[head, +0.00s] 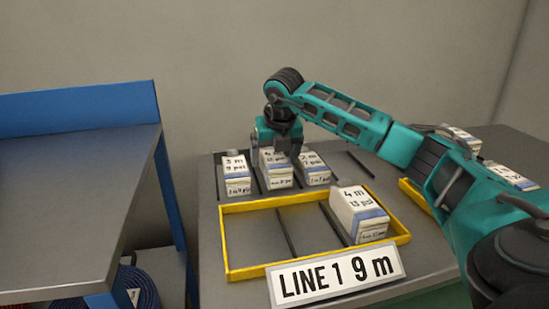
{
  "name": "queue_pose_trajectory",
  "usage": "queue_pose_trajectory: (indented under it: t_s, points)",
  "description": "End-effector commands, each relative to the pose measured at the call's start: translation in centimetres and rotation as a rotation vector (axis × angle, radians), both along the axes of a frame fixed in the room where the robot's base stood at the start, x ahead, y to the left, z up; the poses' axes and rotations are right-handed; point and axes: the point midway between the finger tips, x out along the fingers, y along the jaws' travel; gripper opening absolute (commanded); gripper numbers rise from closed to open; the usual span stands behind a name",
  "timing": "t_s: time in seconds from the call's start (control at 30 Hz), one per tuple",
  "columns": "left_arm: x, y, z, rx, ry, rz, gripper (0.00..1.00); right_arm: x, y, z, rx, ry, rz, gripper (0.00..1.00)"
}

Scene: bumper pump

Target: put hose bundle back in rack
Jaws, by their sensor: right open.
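A row of white-and-blue labelled boxes stands between dark dividers at the back of the grey table: a "3 m 9 psi" box (236,175), a middle box (276,172) and a "2 m" box (313,169). My right gripper (281,152) is open over the middle box, its fingers close to the box top; I cannot tell if they touch it. The middle box's label is partly covered. A "4 m 13 psi" box (358,215) sits in the right part of the yellow-rimmed tray (228,248). A coiled dark blue hose (140,287) lies low at left. My left gripper is not in view.
A "LINE 1 9 m" sign (336,277) stands at the tray's front. The tray's left and middle parts are empty. More boxes (510,177) and another yellow rim are at right, partly behind my right arm. A blue-edged grey bench (75,205) stands at left.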

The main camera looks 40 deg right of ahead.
Motion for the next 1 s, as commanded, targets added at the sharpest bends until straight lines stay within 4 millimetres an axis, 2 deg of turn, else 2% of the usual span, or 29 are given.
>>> queue_pose_trajectory:
  t_s: [0.03, 0.2, 0.43, 0.6, 1.0]
  points:
    - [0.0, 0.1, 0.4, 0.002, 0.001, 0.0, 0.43, -0.3, 0.1, 1.3, -0.001, -0.004, 0.0, 0.92]
    - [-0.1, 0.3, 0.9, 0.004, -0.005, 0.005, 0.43, -1.6, 0.8, 4.9, -0.002, -0.003, 0.001, 0.92]
    - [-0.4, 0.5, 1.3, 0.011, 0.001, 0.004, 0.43, -2.9, 1.6, 8.5, -0.002, -0.002, 0.001, 0.92]
    - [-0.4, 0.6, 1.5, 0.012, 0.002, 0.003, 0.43, -3.4, 1.8, 9.6, -0.001, 0.0, 0.0, 0.92]
    - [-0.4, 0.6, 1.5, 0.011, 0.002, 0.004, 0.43, -3.5, 1.9, 9.7, -0.001, 0.0, 0.0, 0.92]
